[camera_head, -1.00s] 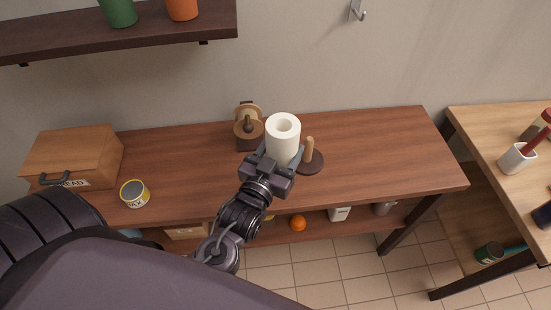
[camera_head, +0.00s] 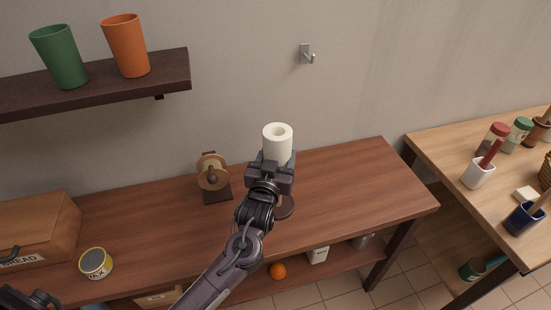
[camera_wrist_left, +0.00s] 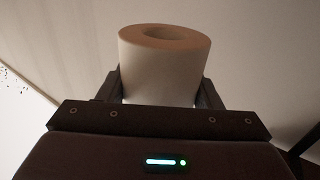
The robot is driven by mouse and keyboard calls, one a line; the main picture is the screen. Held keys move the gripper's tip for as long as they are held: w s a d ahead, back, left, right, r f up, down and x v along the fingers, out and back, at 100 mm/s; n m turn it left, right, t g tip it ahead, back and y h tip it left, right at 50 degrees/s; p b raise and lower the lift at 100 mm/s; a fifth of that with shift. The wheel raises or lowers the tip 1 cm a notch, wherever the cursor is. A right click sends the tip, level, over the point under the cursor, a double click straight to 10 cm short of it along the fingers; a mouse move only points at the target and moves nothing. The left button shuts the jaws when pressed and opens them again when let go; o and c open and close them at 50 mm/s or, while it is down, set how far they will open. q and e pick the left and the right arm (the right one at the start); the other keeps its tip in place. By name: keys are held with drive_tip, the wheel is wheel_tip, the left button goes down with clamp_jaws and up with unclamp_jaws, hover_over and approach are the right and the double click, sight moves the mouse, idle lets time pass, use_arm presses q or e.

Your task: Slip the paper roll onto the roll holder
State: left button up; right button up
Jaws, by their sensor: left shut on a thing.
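The white paper roll (camera_head: 277,147) is upright in my left gripper (camera_head: 272,168), above the wooden counter. In the left wrist view the roll (camera_wrist_left: 163,75) sits between the two fingers, with the dark opening of its core on top. My right gripper is not in view.
The counter's right part is clear. A shelf with cups (camera_head: 100,85) hangs upper left.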

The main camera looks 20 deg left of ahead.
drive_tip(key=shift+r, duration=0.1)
use_arm(q)
drive_tip(key=shift+r, duration=0.1)
drive_tip(key=shift+f+b, duration=0.65)
drive_tip(key=shift+f, duration=0.85)
drive_tip(key=shift+f+b, duration=1.65)
drive_tip(key=shift+f, duration=0.9)
drive_tip(key=shift+f+b, duration=0.65)
drive_tip(key=shift+f, duration=0.3)
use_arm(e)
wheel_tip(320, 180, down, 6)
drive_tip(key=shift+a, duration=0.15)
use_arm(q)
drive_tip(key=o, duration=1.1)
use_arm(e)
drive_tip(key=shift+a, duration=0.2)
use_arm(q)
drive_tip(key=shift+f, duration=0.1)
